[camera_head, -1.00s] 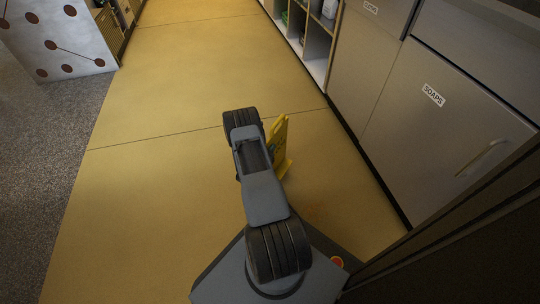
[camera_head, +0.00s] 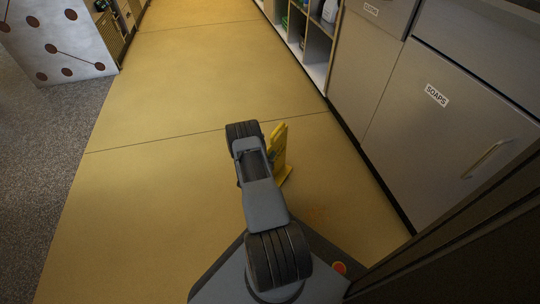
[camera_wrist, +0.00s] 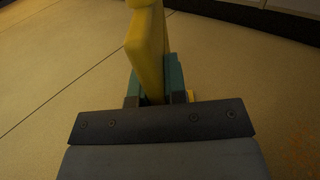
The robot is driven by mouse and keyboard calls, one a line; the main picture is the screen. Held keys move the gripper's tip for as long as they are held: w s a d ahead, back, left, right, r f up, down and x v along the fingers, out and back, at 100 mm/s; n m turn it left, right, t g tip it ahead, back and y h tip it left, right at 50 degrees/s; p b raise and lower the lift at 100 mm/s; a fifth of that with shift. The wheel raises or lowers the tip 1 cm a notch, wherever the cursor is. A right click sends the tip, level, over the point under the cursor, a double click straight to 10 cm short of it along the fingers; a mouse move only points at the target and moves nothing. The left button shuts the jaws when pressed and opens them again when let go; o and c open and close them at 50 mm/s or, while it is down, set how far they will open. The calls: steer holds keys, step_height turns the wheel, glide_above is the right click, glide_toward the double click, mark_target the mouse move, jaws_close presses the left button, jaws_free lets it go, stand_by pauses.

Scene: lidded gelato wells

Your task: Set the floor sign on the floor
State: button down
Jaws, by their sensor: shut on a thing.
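The yellow floor sign (camera_head: 280,151) shows to the right of my arm in the head view, upright and partly hidden by the arm. In the wrist view the sign (camera_wrist: 148,50) stands between the fingers of my gripper (camera_wrist: 158,92), which is shut on it. The gripper is mostly hidden behind my arm in the head view. The sign is low over the yellow floor (camera_head: 190,90); I cannot tell whether its lower edge touches the floor.
A grey cabinet (camera_head: 430,130) labelled SOAPS, with a handle, runs along the right. Open shelves (camera_head: 315,45) with bottles stand beyond it. A white counter with brown dots (camera_head: 60,40) is at the far left. The floor ahead and to the left is clear.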

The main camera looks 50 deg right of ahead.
steer(key=c, duration=1.2)
jaws_free()
steer(key=shift+o, duration=0.2)
steer(key=s+a+p, duration=0.2)
steer(key=a+p, duration=0.3)
steer(key=a, duration=0.7)
steer(key=a+r+m+g+y, duration=0.35)
steer(key=r+m, duration=0.25)
steer(key=r, duration=0.5)
steer(key=a+r+m+g+y, duration=0.2)
steer(key=r+m+g, duration=0.35)
steer(key=r, duration=0.55)
steer(key=s+a+r+m+t+y, duration=0.4)
steer(key=a+r+y, duration=0.2)
steer(key=a, duration=0.5)
steer(key=s+a+r+m+t+y, duration=0.3)
steer(key=a+r+m+t+y, duration=0.1)
steer(key=a+r, duration=0.5)
steer(key=shift+s+a+t+y, duration=0.35)
steer(key=shift+a+t+y, duration=0.15)
steer(key=shift+a+y, duration=0.6)
